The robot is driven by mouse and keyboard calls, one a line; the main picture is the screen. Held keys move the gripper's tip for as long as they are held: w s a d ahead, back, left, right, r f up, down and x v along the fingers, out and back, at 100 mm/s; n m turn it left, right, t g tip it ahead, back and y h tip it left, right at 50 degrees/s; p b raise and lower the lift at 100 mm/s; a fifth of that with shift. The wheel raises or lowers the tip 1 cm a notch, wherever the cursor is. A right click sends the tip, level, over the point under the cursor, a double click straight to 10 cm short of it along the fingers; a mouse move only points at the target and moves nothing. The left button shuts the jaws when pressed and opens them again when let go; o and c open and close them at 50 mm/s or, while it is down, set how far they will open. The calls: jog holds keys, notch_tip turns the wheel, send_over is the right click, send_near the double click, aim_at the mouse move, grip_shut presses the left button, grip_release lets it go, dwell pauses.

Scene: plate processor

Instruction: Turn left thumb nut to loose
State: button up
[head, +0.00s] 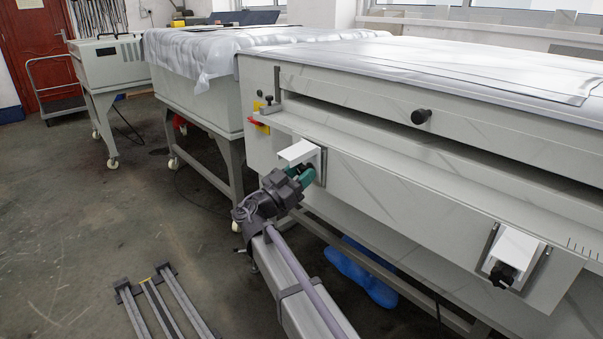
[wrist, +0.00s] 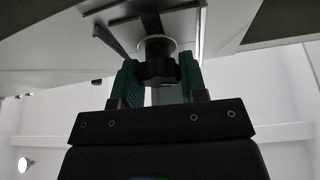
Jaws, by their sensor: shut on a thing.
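The left thumb nut (wrist: 158,70) is a black knob under a white bracket (head: 299,151) on the front of the plate processor (head: 400,190). My gripper (wrist: 160,80) has green fingers, one on each side of the knob, and is shut on it. In the head view my gripper (head: 301,176) reaches the bracket from the lower front and hides most of the knob. The right thumb nut (head: 502,274) is a similar black knob under a second white bracket (head: 516,246) at the lower right.
A black round knob (head: 421,117) sticks out of the upper front panel. A red switch (head: 258,124) and a small black-topped post (head: 269,103) are at the machine's left corner. Blue material (head: 362,275) lies on the floor beneath. Open floor (head: 90,220) lies to the left.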

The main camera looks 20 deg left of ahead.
jog(key=shift+n+t+y, duration=0.45)
jog(key=shift+n+y, duration=0.5)
jog(key=shift+n, duration=1.15)
jog(key=shift+n+t+y, duration=0.45)
jog(key=shift+n+y, duration=0.5)
jog(key=shift+n, duration=1.15)
jog(key=shift+p, duration=0.3)
jog(key=o, duration=0.9)
jog(key=b+v, duration=0.3)
jog(key=v, duration=0.7)
jog(key=shift+s+a+b, duration=0.1)
jog(key=shift+s+b, duration=0.3)
